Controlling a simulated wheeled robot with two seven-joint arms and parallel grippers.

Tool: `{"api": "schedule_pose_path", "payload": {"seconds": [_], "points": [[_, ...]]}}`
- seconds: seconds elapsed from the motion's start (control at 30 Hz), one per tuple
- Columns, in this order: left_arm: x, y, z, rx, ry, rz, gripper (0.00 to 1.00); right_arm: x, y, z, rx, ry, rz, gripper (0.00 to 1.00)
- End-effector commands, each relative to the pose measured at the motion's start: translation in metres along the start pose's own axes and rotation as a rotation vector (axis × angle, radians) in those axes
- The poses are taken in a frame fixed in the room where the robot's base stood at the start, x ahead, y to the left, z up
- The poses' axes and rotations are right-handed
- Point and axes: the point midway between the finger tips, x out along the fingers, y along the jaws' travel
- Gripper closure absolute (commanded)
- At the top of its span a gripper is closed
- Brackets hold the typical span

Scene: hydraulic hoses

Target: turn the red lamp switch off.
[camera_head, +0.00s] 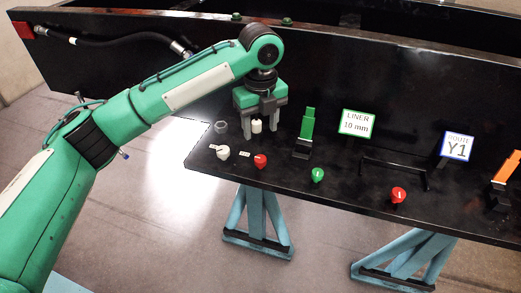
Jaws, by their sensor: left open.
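Two red knobs show along the front edge of the black bench: one red knob (261,161) at the left beside a small white label, and another red knob (398,195) further right. I cannot tell which is the lamp switch or read its setting. My left gripper (258,125) points down, open, behind the left red knob and apart from it. A small white cylinder (256,126) shows between its fingers; I cannot tell whether they touch it. My right gripper is out of view.
A white knob (223,153) and a green knob (317,174) share the front edge. A grey nut-like part (221,127), a green upright piece (306,131), a LINER sign (357,123), a Y1 sign (457,146) and an orange piece (507,167) stand behind. A black hose (110,42) hangs at the back left.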

Motion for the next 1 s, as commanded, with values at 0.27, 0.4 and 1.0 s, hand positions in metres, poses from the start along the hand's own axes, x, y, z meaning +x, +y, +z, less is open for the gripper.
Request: {"api": "schedule_pose_path", "payload": {"seconds": [0.27,0.4,1.0], "points": [[0.059,0.001,0.0,-0.002,0.003,0.003,0.48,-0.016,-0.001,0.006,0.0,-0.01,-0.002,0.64],[0.082,0.001,0.0,-0.001,0.002,0.001,0.48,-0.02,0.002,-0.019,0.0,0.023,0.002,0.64],[0.103,0.0,0.0,-0.001,0.0,0.0,0.63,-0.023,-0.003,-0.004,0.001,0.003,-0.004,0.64]]}}
